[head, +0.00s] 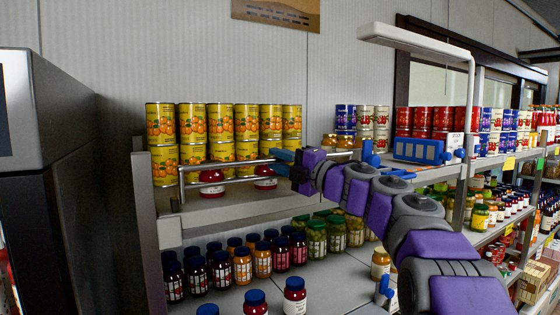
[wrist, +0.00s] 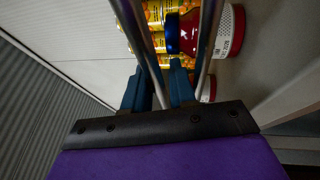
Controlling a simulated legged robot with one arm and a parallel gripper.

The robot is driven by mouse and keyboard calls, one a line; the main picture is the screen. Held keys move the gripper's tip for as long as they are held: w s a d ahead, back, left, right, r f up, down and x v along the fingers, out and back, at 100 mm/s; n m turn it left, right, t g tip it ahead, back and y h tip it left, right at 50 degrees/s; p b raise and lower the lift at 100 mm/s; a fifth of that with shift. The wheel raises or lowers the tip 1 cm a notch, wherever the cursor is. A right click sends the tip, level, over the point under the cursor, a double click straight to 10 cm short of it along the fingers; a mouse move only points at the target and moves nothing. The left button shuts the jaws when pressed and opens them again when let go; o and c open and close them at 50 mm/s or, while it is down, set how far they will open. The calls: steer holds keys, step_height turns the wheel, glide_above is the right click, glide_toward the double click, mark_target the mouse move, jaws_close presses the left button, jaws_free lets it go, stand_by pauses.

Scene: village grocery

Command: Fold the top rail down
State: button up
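The top rail (head: 232,163) is a thin metal bar across the front of a shelf of yellow cans. A second bar (head: 225,180) runs just below it. The top rail stands up in front of the cans. My gripper (head: 282,163) is at the right part of the rail, with one blue finger above and one below it. In the wrist view a bar (wrist: 146,50) passes between the blue fingers (wrist: 160,88), which stand apart with a small gap beside it. The other bar (wrist: 208,40) passes to the right of them.
A grey cabinet (head: 40,110) stands at left. A lamp arm (head: 415,42) hangs over the right side.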

jaws_close()
steer(key=shift+f, duration=0.2)
stand_by(0.4)
